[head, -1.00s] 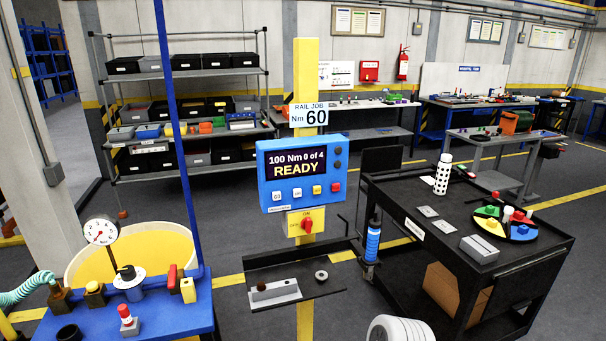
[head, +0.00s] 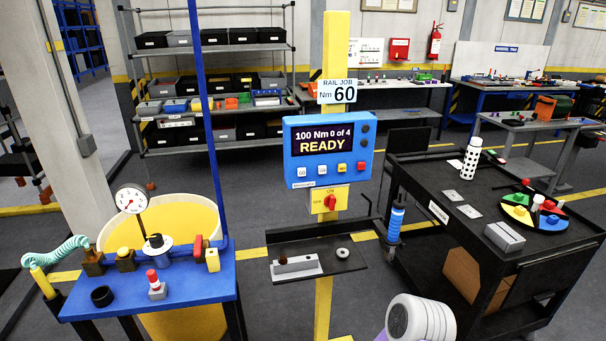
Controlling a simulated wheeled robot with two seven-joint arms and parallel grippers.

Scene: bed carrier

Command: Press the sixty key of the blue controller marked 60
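The blue controller (head: 325,185) is mounted on a yellow post (head: 322,305) near the middle of the head view. Its dark screen (head: 322,139) reads "100 Nm 0 of 4 READY". A row of small keys runs below the screen. The leftmost is the pale key marked 60 (head: 301,172), with another pale key (head: 321,171), a yellow key (head: 341,168) and a red key (head: 361,167) to its right. A sign (head: 338,92) above reads "RAIL JOB Nm 60". Neither of my grippers is in view, and nothing covers the keys.
A red rotary switch (head: 330,202) is below the controller, above a dark shelf (head: 335,261) holding a grey block. A blue bench (head: 200,290) stands left, a black cart (head: 437,240) right. A blue pole (head: 209,120) rises left of the controller.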

